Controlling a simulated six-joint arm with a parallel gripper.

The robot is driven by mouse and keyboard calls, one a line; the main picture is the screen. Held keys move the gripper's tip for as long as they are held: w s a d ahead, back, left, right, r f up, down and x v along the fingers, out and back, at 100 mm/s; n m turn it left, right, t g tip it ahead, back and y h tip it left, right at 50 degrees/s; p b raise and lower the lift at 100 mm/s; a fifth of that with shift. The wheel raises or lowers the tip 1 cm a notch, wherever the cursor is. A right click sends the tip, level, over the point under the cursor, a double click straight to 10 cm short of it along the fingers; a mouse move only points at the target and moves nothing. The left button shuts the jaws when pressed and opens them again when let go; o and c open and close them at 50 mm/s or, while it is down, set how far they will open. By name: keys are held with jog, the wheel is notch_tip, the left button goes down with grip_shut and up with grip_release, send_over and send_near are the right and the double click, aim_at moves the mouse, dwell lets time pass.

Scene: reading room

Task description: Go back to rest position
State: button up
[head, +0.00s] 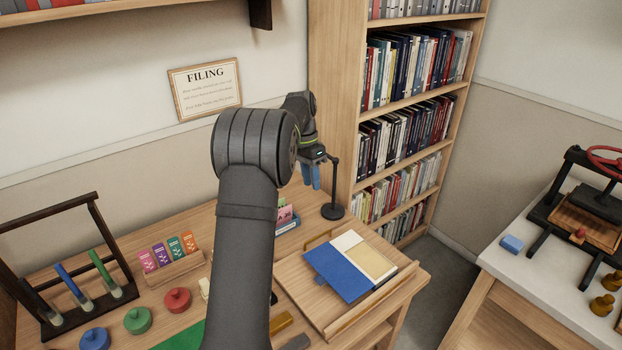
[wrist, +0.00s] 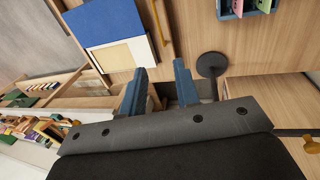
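My gripper (head: 312,176) hangs above the back right of the desk, left of the bookcase, with its blue fingers pointing down. In the wrist view my gripper (wrist: 159,88) shows two blue fingers apart with nothing between them. The wooden desk (head: 250,245) lies below, partly hidden by my arm. A blue and cream book or folder (head: 340,278) lies on a tilted wooden board at the desk's right side; it also shows in the wrist view (wrist: 105,25). My fingers are clear of it.
A black stand (head: 333,210) rises near my gripper. A small blue tray (head: 288,225) holds coloured cards. Card rack (head: 175,270), knobbed discs (head: 177,300) and a tube rack (head: 70,290) stand at left. The bookcase (head: 345,120) is close behind. A press (head: 590,205) stands on the right table.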

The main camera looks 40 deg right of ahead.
dwell(0.4)
jog(key=x, duration=1.7)
jog(key=shift+s+f, duration=0.1)
jog(key=shift+f, duration=0.05)
jog(key=v, duration=1.7)
send_over(318, 241)
jog(key=w+x, duration=0.1)
jog(key=x, duration=0.4)
jog(key=w+x, duration=0.1)
jog(key=x, duration=0.4)
jog(key=w+x, duration=0.1)
jog(key=x, duration=0.5)
jog(key=shift+w+f, duration=0.15)
jog(key=shift+f, duration=0.3)
jog(key=s+r+t, duration=0.2)
jog(key=s+r, duration=0.2)
jog(key=r, duration=0.9)
jog(key=s+r+t, duration=0.3)
jog(key=s+r, duration=0.2)
jog(key=r, duration=0.9)
jog(key=shift+r, duration=0.1)
